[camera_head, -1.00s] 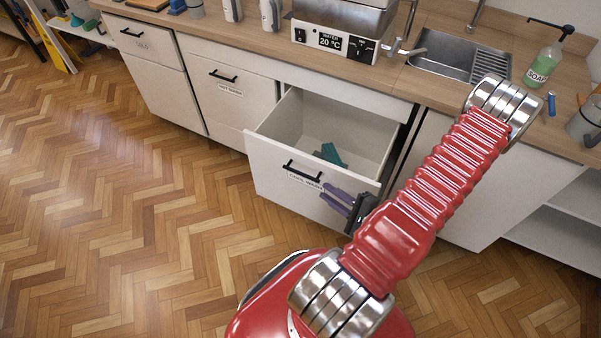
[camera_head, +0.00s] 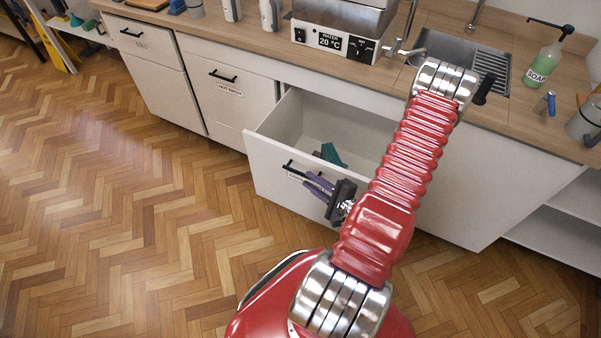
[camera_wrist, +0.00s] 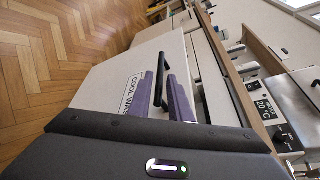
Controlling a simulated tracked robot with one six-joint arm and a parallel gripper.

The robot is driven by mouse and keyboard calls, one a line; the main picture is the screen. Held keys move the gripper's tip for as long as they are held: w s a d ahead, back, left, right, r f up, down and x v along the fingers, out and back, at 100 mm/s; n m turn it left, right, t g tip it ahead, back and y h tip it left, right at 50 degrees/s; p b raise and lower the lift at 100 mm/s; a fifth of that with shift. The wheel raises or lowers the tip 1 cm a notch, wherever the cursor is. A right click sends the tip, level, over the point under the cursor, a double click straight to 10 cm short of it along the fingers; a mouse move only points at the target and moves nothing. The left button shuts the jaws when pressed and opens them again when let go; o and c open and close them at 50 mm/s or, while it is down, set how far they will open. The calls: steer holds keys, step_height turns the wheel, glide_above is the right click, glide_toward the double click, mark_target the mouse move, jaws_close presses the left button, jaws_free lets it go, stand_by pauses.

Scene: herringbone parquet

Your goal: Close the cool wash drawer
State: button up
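The cool wash drawer (camera_head: 268,162) stands pulled out below the counter, its white front facing me and its inside showing. Its black handle (camera_head: 296,170) is partly hidden by my gripper. In the wrist view the "COOL WASH" label (camera_wrist: 133,92) is partly covered by a finger, and the handle (camera_wrist: 161,78) shows between the fingers. A teal object (camera_head: 331,154) lies inside the drawer.
A shut hot wash drawer (camera_head: 230,98) is to the left, with another shut drawer (camera_head: 143,45) beyond it. Above are a water heater unit (camera_head: 333,42), a sink (camera_head: 445,62) and a soap bottle (camera_head: 543,65). The parquet floor (camera_head: 120,200) at left is clear.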

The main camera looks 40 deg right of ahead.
mark_target(300, 173)
steer(key=shift+x, duration=3.05)
steer(key=shift+c, duration=0.6)
jaws_close()
steer(key=shift+d, duration=0.15)
